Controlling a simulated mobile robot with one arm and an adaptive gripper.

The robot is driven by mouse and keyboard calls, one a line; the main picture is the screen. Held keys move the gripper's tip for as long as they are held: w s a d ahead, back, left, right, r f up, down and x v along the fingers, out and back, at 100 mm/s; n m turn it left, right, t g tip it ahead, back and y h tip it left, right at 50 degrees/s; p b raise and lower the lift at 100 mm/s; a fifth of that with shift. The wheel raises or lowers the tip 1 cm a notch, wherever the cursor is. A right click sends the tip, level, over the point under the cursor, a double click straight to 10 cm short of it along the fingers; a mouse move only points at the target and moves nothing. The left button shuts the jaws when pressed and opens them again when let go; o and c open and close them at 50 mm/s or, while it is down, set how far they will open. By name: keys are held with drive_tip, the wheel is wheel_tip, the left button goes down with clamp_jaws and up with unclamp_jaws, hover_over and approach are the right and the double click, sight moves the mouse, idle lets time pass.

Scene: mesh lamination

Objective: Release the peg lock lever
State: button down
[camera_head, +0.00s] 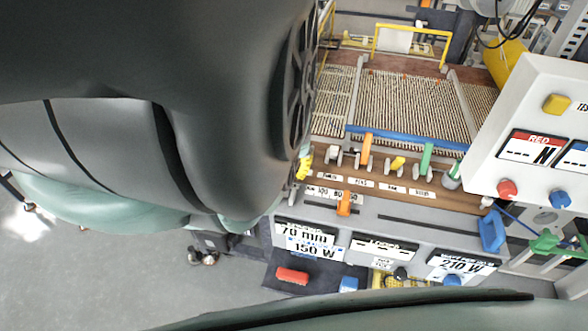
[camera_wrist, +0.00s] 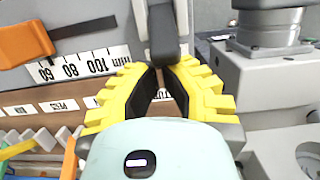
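A grey lever (camera_wrist: 163,32) hangs down from the top of the wrist view, its dark lower end at my fingertips. I take it for the peg lock lever; no readable label confirms this. My gripper (camera_wrist: 160,70) has yellow ribbed fingers with dark pads. The fingers lean together toward the tips, leaving a narrow wedge between the pads. I cannot tell whether the tips pinch the lever's end or stop just short of it. In the head view my gripper (camera_head: 303,166) shows only as a yellow bit beside my dark arm, which hides the lever.
An orange slider (camera_wrist: 25,40) rides on a scale, also visible in the head view (camera_head: 344,204). Several coloured levers, including a green one (camera_head: 427,158), stand along the brown labelled strip. A white control panel (camera_head: 530,110) rises at right. A grey block (camera_wrist: 250,85) stands right of the lever.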

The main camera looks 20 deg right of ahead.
sight(291, 177)
drive_tip(key=shift+s+a+r+t+h+p, duration=0.2)
drive_tip(key=shift+r+t+h+p, duration=0.3)
drive_tip(key=shift+p, duration=1.85)
drive_tip(key=shift+s+a+r+t+p, duration=0.1)
drive_tip(key=shift+s+t+p, duration=0.15)
drive_tip(key=shift+p, duration=0.55)
drive_tip(key=shift+s+a+r+t+h+p, duration=0.1)
drive_tip(key=shift+s+r+t+h+p, duration=0.2)
drive_tip(key=shift+p, duration=0.8)
drive_tip(key=shift+a+t+h+p, duration=0.15)
drive_tip(key=shift+t+h+p, duration=0.15)
drive_tip(key=shift+t+p, duration=0.4)
drive_tip(key=shift+s+a+t+h+p, duration=0.2)
drive_tip(key=shift+s+t+h+p, duration=0.1)
drive_tip(key=shift+t, duration=0.05)
drive_tip(key=shift+s+a+t+h+b, duration=0.2)
drive_tip(key=shift+s+t+h+b, duration=0.35)
drive_tip(key=shift+t+b, duration=0.35)
drive_tip(key=t+h+b, duration=0.1)
drive_tip(key=b, duration=0.2)
drive_tip(key=s+a+t+b, duration=0.1)
drive_tip(key=b, duration=0.2)
drive_tip(key=shift+h, duration=0.35)
drive_tip(key=t+b, duration=0.1)
drive_tip(key=b, duration=0.1)
drive_tip(key=s+t+h+b, duration=0.1)
drive_tip(key=b, duration=0.2)
drive_tip(key=shift+a+r, duration=0.3)
drive_tip(key=shift+r, duration=0.05)
drive_tip(key=shift+r, duration=0.1)
